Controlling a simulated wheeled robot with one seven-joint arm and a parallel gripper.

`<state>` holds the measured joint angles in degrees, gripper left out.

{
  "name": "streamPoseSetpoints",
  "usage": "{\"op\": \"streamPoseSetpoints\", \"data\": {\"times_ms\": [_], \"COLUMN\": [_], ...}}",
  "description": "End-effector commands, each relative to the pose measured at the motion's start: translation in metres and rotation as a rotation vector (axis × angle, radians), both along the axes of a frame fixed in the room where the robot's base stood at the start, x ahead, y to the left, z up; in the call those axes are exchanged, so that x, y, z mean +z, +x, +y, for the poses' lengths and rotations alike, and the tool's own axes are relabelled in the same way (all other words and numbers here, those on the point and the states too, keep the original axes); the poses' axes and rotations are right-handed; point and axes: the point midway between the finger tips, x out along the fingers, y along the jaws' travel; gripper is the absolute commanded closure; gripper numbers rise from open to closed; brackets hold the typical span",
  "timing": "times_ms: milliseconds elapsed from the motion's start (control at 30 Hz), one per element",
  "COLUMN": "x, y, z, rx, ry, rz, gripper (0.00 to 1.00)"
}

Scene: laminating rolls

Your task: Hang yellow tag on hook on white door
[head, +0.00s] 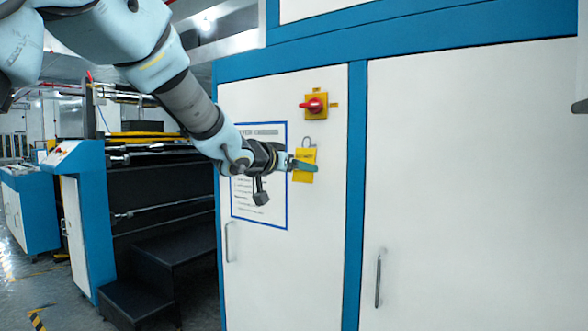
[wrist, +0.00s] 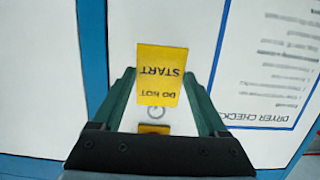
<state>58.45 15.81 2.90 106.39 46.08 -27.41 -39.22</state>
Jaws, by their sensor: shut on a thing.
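The yellow tag (head: 307,155) is in front of the white door (head: 335,210), below the red switch. In the wrist view the yellow tag (wrist: 162,68) appears upside down and reads "DO NOT START". My gripper (head: 303,166) is shut on the tag, with one green finger at each side edge. A grey ring (head: 308,141) shows just above the tag and also in the wrist view (wrist: 155,112). I cannot tell whether the ring is the tag's loop or the hook, nor whether the tag touches the door.
A red rotary switch (head: 315,105) on a yellow plate sits above the tag. A blue-framed checklist (head: 272,215) is on the door to the left. Door handles (head: 379,278) stand out lower down. A dark machine with steps (head: 175,255) stands at left.

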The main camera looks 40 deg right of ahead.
Motion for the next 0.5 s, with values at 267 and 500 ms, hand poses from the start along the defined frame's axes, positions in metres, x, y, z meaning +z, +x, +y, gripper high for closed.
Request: {"op": "streamPoseSetpoints", "data": {"times_ms": [267, 500], "x": [-0.003, -0.008], "y": [0.004, 0.007], "z": [-0.016, -0.025], "rx": [0.000, 0.000], "ry": [0.001, 0.001], "rz": [0.001, 0.000], "gripper": [0.77, 0.77]}}
